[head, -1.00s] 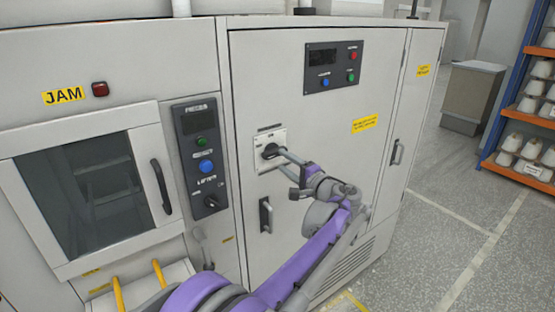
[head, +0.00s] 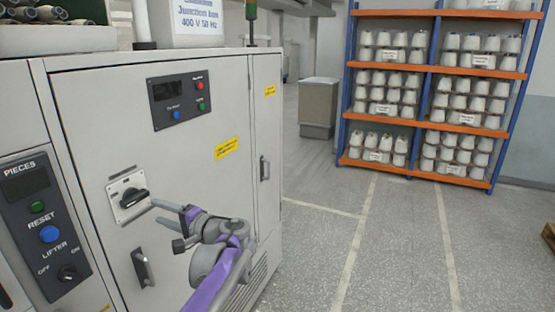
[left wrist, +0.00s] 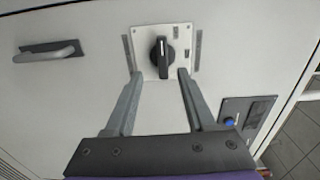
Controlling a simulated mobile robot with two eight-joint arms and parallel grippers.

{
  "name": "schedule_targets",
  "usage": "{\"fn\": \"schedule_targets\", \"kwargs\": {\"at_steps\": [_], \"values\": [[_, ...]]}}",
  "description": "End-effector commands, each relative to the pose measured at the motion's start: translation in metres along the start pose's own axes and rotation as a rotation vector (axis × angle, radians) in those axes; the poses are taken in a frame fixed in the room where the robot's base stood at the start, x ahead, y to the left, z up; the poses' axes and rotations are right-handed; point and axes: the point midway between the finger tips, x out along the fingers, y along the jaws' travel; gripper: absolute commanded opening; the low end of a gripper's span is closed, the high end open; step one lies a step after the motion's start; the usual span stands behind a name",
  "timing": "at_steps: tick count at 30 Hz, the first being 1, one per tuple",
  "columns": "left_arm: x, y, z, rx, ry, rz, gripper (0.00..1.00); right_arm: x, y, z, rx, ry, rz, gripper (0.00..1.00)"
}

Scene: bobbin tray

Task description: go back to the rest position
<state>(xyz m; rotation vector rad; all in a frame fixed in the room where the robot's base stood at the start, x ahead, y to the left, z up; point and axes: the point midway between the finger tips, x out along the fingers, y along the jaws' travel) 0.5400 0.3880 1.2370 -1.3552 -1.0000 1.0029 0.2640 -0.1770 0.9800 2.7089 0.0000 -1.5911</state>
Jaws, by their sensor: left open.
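My left gripper (head: 156,211) is open and empty in front of the grey cabinet door (head: 95,120). Its two fingers point at a black rotary switch (head: 133,198) on a pale plate. A gap shows between the fingertips and the switch in the head view. In the left wrist view, the switch (left wrist: 162,57) stands just past and between the open fingertips (left wrist: 160,75), with its handle lying along the plate's long direction. My right gripper is in neither view.
A door handle (head: 143,267) is below the switch. A control panel (head: 44,228) with buttons is at the left, and another panel (head: 180,98) is above. Open floor (head: 400,250) lies to the right, before an orange and blue rack (head: 431,126) of white bobbins.

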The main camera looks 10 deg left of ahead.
Motion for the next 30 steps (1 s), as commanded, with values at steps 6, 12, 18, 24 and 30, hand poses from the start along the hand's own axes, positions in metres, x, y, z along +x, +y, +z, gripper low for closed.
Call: {"fn": "schedule_targets", "kwargs": {"at_steps": [6,12,18,24,30], "values": [[-0.023,0.044,0.048,-0.058,0.024,0.251,0.55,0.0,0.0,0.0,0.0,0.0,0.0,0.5],[-0.083,0.118,0.111,-0.177,0.071,0.63,0.55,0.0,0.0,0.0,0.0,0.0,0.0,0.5],[-0.164,0.189,0.163,-0.333,0.12,0.995,0.55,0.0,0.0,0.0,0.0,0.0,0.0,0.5],[-0.238,0.238,0.197,-0.492,0.154,1.286,0.55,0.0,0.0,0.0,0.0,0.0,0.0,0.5],[-0.272,0.257,0.21,-0.579,0.167,1.421,0.55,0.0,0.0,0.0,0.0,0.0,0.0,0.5]]}}
